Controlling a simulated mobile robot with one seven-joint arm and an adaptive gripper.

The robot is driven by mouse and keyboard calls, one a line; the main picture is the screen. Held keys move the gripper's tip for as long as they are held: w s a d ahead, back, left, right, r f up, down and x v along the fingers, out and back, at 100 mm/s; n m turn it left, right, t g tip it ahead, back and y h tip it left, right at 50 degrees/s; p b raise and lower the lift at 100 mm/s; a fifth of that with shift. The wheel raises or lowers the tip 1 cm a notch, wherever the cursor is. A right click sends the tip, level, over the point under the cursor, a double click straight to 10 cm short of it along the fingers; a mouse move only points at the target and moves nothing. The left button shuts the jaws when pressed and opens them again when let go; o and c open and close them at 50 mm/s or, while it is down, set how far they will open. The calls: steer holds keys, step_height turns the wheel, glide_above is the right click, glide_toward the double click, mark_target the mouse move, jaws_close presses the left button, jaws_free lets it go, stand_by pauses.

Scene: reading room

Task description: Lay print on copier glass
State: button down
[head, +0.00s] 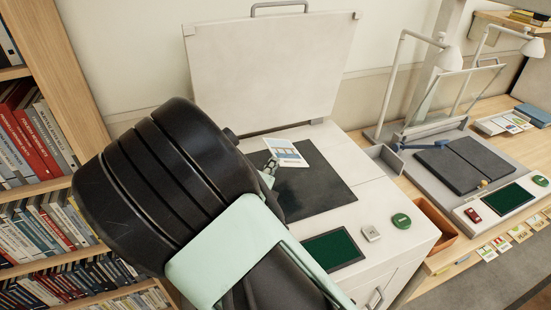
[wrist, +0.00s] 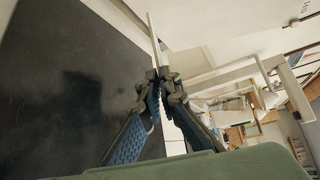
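The print (head: 287,153) is a small white sheet with a coloured picture, tilted above the copier glass (head: 318,194) near its far edge. The glass is a dark rectangle in the white copier's top, and it fills the left of the wrist view (wrist: 60,80). The copier lid (head: 272,68) stands open behind it. My gripper (wrist: 158,80) is shut on the print, which shows edge-on as a thin white strip (wrist: 154,35) beyond the fingertips. In the head view my arm hides most of the gripper and the near left part of the glass.
The copier's front top carries a dark green panel (head: 332,249), a small silver block (head: 371,233) and a green round item (head: 401,221). To the right, a wooden desk holds a book scanner cradle (head: 455,165) and white lamps (head: 448,57). A bookshelf (head: 45,150) stands at the left.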

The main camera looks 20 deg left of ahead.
steer(key=shift+s+f+b, duration=0.1)
steer(key=shift+f+b, duration=0.7)
steer(key=shift+f, duration=1.85)
step_height(320, 180, down, 4)
steer(key=b, duration=0.5)
steer(key=shift+f, duration=0.15)
steer(key=c, duration=2.1)
jaws_free()
steer(key=v, duration=1.2)
